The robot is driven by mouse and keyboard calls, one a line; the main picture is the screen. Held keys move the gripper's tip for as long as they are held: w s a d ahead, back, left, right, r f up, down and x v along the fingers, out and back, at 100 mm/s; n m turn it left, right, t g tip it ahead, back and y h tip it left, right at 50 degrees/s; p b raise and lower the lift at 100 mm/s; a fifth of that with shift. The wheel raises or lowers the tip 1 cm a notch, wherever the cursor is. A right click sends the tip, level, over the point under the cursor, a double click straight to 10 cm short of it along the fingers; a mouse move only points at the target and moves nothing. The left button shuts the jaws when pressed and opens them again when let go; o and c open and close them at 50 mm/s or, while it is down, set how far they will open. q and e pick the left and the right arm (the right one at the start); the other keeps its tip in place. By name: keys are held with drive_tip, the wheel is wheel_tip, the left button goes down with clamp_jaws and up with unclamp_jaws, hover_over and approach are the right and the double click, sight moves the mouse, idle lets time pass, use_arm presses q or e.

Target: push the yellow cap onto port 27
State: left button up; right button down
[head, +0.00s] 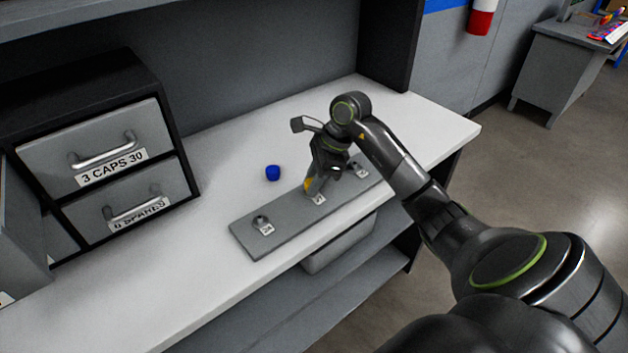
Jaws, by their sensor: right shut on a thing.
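The yellow cap (308,184) shows as a small yellow patch at the tip of my right gripper (313,189), which is shut on it. The gripper points down over the middle of a grey port plate (290,225) on the white bench. A middle port with a small white label (318,199) is right at the gripper tip, mostly hidden by it. I cannot tell whether the cap touches the port. Another labelled port (263,225) stands at the plate's left end, and one (359,170) at its right end. The label numbers are too small to read surely. My left gripper is not in view.
A blue cap (273,173) stands on the bench behind the plate. A drawer cabinet (95,150) with "3 CAPS 30" on its upper drawer is at the left. A grey bin (340,244) sits under the bench's front edge. The bench (190,275) left of the plate is clear.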

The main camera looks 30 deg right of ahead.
drive_tip(key=c, duration=1.4)
unclamp_jaws()
drive_tip(key=shift+s+a+f, duration=0.1)
drive_tip(key=shift+s+f, duration=0.15)
drive_tip(key=shift+f, duration=0.3)
drive_tip(key=shift+o, duration=1.6)
drive_tip(key=shift+s+r, duration=0.1)
drive_tip(key=shift+r, duration=0.05)
drive_tip(key=shift+w, duration=0.45)
drive_tip(key=shift+o, duration=0.9)
drive_tip(key=shift+s, duration=0.1)
drive_tip(key=shift+r, duration=0.1)
drive_tip(key=shift+p+v, duration=1.35)
drive_tip(key=shift+v, duration=2.15)
